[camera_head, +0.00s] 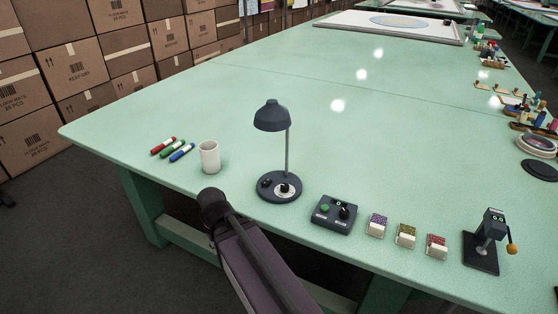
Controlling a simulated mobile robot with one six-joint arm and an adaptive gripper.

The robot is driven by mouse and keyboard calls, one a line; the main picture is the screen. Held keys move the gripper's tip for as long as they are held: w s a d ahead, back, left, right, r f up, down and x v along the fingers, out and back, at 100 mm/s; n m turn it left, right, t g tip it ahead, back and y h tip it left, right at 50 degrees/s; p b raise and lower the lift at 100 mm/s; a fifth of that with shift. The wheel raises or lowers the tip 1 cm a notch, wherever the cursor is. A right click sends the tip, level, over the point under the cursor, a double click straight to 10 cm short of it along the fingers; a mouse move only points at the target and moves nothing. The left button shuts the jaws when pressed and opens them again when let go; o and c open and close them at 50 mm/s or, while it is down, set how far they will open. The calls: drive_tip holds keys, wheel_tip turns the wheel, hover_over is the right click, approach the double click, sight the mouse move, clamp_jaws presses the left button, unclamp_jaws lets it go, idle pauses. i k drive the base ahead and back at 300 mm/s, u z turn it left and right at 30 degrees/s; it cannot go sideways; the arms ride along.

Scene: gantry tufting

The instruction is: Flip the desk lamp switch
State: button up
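The dark grey desk lamp (271,117) stands upright on the green table near its front edge. A thin pole joins its shade to a round base (267,189). A small dark knob (284,188) on a pale dial sits on the front of the base and looks like the switch. Its exact setting is too small to read. No lit bulb shows under the shade. Part of my arm rises from the bottom, in front of the table edge and left of the lamp base. My gripper does not show.
The table (330,135) behind the lamp is clear.

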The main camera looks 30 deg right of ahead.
sight(266, 181)
drive_tip(key=u, duration=0.55)
drive_tip(key=k, duration=1.25)
drive_tip(key=z, duration=0.75)
